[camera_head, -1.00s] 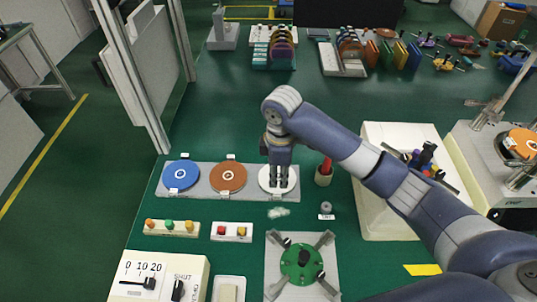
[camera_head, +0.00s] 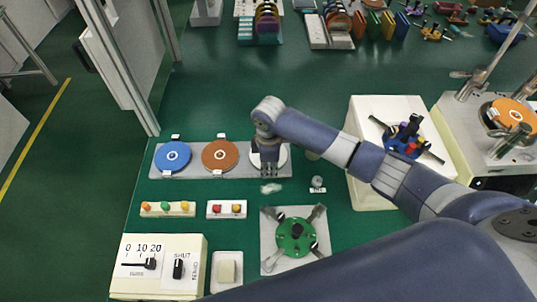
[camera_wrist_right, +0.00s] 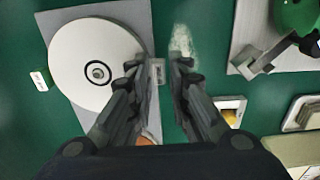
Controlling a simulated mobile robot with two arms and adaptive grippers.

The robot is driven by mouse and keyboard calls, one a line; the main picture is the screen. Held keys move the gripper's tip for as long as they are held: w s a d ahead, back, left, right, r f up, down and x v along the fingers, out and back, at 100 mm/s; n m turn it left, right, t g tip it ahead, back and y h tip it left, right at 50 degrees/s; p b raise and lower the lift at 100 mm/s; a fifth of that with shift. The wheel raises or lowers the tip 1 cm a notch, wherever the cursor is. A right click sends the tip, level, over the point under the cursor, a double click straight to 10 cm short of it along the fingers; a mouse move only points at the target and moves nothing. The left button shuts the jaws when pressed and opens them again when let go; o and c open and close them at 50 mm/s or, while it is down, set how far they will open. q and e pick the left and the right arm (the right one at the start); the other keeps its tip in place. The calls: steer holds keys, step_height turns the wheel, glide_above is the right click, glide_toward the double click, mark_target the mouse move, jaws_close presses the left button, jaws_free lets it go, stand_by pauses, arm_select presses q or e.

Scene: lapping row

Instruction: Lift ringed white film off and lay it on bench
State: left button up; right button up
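The white film disc (camera_wrist_right: 70,66) has a dark ring at its centre and lies flat on a grey plate (camera_wrist_right: 137,20). In the head view its right edge (camera_head: 285,157) shows beside my right gripper (camera_head: 267,168), which points down over it and hides most of it. In the right wrist view my right gripper (camera_wrist_right: 160,75) is open, with a gap between its fingertips and nothing held. My left gripper is not in view.
Blue (camera_head: 173,156) and brown (camera_head: 220,155) discs share the plate. A crumpled clear piece (camera_head: 271,188) lies in front. A green round fixture (camera_head: 296,236), button boxes (camera_head: 168,209) and a lever panel (camera_head: 158,266) stand nearer. Bare green bench (camera_head: 225,100) lies behind the plate.

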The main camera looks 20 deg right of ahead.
steer(key=shift+f, duration=0.3)
jaws_close()
